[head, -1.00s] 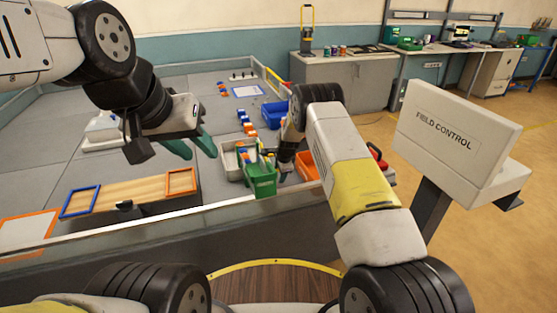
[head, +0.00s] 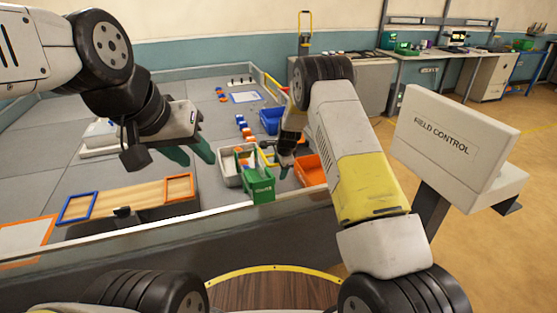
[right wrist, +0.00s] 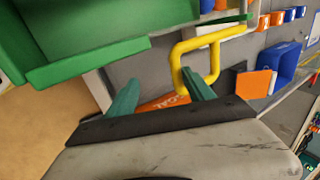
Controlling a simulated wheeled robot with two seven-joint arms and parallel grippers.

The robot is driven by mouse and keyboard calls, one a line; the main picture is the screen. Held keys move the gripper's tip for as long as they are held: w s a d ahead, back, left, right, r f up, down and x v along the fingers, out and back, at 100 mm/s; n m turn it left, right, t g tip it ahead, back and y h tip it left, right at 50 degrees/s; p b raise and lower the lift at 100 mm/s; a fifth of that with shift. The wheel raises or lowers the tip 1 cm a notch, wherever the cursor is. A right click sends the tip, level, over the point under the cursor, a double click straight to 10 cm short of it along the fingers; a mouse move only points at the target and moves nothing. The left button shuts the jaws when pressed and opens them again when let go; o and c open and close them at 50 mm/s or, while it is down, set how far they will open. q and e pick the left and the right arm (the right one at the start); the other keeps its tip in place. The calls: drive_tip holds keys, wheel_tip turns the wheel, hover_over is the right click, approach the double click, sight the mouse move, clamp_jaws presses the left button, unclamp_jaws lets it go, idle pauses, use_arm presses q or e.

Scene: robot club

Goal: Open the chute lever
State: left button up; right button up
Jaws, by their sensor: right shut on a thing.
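The chute lever is a yellow bent bar (right wrist: 212,62) beside a green hopper (right wrist: 75,35) in the right wrist view. In the head view the green hopper (head: 259,190) hangs at the near rim of the field, with a bit of yellow by its top right. My right gripper (right wrist: 162,92) has its green fingers around the lower end of the yellow lever, near the right finger. The exact contact is hard to see. In the head view my right gripper (head: 286,166) is right of the hopper, partly behind my arm. My left gripper (head: 192,150) is open and empty above the field.
An orange bin (head: 310,170) and a blue bin (head: 271,120) stand near my right gripper. A grey tray (head: 231,170) sits behind the hopper. The field wall (head: 150,228) runs in front of me. A Field Control stand (head: 455,135) is at the right.

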drive_tip(key=s+d+r, duration=0.2)
drive_tip(key=s+r, duration=0.4)
drive_tip(key=shift+r, duration=0.25)
idle(0.6)
idle(0.4)
